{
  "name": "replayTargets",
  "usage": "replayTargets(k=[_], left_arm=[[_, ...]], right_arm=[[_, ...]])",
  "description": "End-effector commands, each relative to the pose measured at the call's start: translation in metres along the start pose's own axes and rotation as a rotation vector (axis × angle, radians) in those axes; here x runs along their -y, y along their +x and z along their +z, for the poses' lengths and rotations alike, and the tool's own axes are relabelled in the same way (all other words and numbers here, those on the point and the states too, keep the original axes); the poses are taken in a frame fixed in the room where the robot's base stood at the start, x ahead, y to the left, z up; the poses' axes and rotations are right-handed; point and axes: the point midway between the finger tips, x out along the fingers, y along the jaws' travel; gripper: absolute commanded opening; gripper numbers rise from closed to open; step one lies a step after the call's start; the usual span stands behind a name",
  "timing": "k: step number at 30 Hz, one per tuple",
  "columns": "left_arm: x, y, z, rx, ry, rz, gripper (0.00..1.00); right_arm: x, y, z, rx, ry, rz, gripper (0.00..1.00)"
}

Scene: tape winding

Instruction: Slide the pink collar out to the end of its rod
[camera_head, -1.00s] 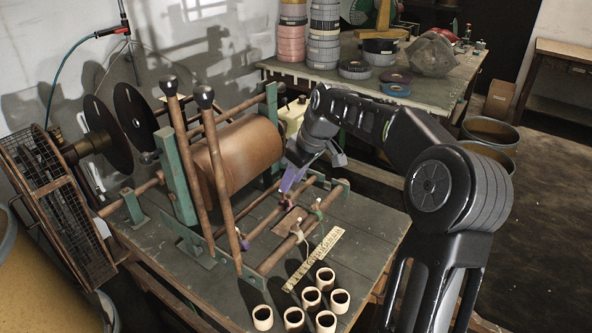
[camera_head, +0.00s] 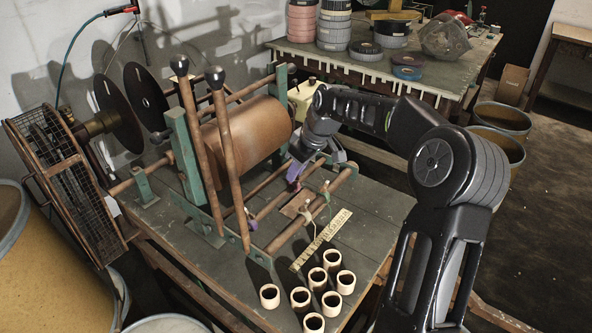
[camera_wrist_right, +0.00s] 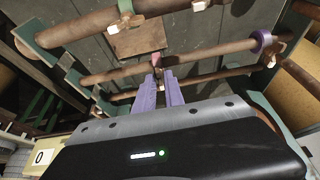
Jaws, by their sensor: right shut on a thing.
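The pink collar (camera_wrist_right: 156,61) sits on a brown rod (camera_wrist_right: 205,77) of the winding stand. My right gripper (camera_wrist_right: 163,76) has its purple fingers close together at the rod, shut on the pink collar, which they partly hide. In the head view the right gripper (camera_head: 295,174) reaches down to the rods in front of the large brown drum (camera_head: 246,133). The collar is only a small patch below the fingertips there. A purple collar (camera_wrist_right: 263,42) sits farther along to the right in the wrist view. My left gripper is not in view.
Two upright levers (camera_head: 228,160) with black knobs stand left of the gripper. Another rod with tagged collars (camera_head: 317,210) lies nearer the front. A yellow ruler (camera_head: 322,239) and several cream cups (camera_head: 300,299) rest on the green bench (camera_head: 366,221).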

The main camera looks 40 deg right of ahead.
Motion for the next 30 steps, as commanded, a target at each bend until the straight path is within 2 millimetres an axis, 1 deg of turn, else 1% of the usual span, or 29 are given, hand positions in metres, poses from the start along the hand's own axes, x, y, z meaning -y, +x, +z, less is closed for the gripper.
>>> replayTargets(k=[1, 3, 17, 30], left_arm=[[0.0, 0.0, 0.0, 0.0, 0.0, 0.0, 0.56], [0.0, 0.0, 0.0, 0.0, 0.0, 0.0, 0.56], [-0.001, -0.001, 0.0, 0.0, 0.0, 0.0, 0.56], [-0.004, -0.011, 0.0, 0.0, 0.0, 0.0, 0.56]], right_arm=[[0.0, 0.0, 0.0, 0.0, 0.0, 0.0, 0.05], [0.0, 0.0, 0.0, 0.0, 0.0, 0.0, 0.0], [-0.002, -0.001, 0.0, -0.001, 0.0, 0.0, 0.0], [-0.019, -0.001, -0.001, -0.001, 0.001, 0.001, 0.0]])
